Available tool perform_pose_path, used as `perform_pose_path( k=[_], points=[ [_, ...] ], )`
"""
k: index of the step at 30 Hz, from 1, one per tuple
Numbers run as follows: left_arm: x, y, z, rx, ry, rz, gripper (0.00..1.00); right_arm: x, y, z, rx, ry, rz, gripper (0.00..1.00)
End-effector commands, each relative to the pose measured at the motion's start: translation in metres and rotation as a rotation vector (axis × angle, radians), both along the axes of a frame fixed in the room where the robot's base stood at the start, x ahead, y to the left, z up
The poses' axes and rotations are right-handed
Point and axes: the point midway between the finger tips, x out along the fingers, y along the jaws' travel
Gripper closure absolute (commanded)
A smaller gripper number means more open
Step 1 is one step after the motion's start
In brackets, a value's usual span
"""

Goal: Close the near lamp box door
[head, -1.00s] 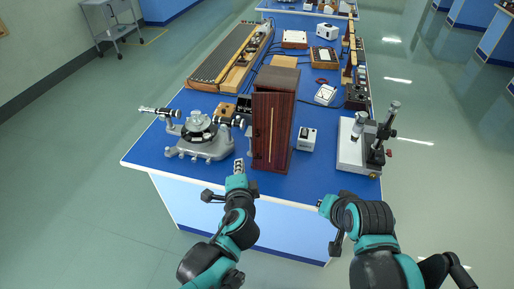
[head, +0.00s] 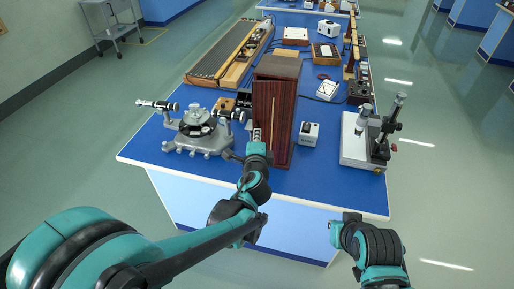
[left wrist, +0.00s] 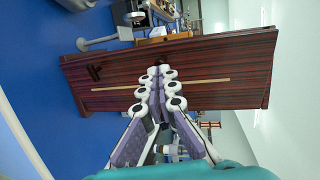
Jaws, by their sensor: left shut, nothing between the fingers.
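The near lamp box (head: 278,66) is a tall, dark red-brown wooden box standing upright at the near end of the blue bench. Its door (head: 274,115) is a wood panel with a pale vertical strip, on the side facing me. I cannot tell how far ajar it is. In the left wrist view the door (left wrist: 200,70) spans the picture sideways. My left gripper (head: 256,133) is shut and empty in front of the door's lower left part; its fingers (left wrist: 166,75) overlap the panel there. I cannot tell whether they touch it. My right gripper's fingers are hidden by its arm.
A grey spectrometer (head: 198,132) stands left of the box, near my left arm. A small white device (head: 309,133) stands close on the right, and a microscope-like instrument (head: 370,145) farther right. The front strip of the bench is mostly clear.

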Motion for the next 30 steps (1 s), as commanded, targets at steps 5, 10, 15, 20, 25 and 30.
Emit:
perform_pose_path(
  k=[5, 10, 15, 20, 25, 30],
  points=[
    [0.016, 0.001, -0.004, 0.0, -0.001, 0.0, 1.0, 0.0, 0.0, -0.007, 0.0, 0.0, 0.0, 1.0],
    [0.02, 0.001, -0.004, 0.0, 0.0, 0.0, 1.0, 0.0, 0.0, -0.007, 0.0, 0.0, 0.0, 1.0],
    [0.019, 0.001, -0.004, 0.0, 0.0, 0.0, 1.0, 0.0, 0.0, -0.007, 0.0, 0.0, 0.0, 1.0],
    [0.024, 0.004, -0.004, -0.001, 0.0, 0.001, 1.0, 0.0, 0.0, -0.007, 0.0, 0.0, 0.0, 1.0],
    [0.048, 0.015, -0.004, -0.001, 0.0, 0.003, 1.0, 0.0, 0.0, -0.008, 0.0, 0.0, 0.0, 1.0],
    [0.056, 0.018, -0.004, -0.001, 0.0, 0.0, 1.0, 0.0, 0.0, -0.008, 0.0, 0.0, 0.0, 1.0]
  ],
)
